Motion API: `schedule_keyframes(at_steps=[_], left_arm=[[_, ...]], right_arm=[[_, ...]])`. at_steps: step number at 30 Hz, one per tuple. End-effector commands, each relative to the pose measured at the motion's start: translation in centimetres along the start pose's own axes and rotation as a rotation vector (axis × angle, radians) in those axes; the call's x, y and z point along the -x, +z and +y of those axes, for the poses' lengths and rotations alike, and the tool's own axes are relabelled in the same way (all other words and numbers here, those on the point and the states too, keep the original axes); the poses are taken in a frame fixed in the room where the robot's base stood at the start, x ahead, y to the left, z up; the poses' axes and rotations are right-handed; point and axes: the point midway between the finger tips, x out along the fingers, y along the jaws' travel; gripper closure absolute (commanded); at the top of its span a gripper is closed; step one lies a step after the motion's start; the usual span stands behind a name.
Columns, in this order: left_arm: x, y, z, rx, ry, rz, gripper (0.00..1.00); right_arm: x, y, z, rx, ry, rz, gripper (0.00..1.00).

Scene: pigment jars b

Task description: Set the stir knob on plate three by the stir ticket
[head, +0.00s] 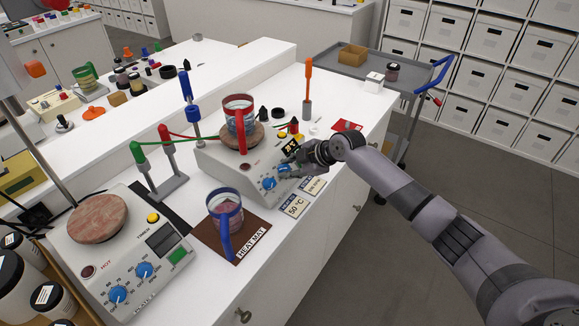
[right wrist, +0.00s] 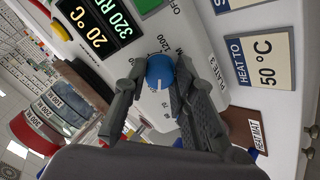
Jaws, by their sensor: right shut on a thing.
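Plate three (head: 222,160) is a white hot plate with two blue knobs on its front and the label "PLATE 3" in the right wrist view (right wrist: 217,70). My right gripper (head: 293,167) is shut around its right blue knob (right wrist: 160,71), beside a scale showing "1200". The knob's white mark points down in the right wrist view. The display (right wrist: 108,22) reads 20 °C and 320, with the rest cut off. The stir ticket (head: 314,187) lies in front of the plate; its figure is too small to read surely. My left gripper is not in view.
A heat ticket (right wrist: 262,60) reads 50 °C. A red-handled beaker (head: 238,103) stands on plate three. A blue-handled mug (head: 225,212) stands on the brown heat mat (head: 254,245). Another hot plate (head: 120,270) is at left. Coloured stands are behind.

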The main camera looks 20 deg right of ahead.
Motion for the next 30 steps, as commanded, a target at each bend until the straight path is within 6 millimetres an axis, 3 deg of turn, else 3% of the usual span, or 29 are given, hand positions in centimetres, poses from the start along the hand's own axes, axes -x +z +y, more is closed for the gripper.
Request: schedule_keyframes(at_steps=[21,30], left_arm=[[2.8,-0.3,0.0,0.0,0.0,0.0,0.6],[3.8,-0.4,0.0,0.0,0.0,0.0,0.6]], right_arm=[[0.1,-0.1,0.0,-0.673,-0.001,-0.001,1.0],[0.1,-0.1,-0.1,-0.881,-0.002,-0.001,1.0]])
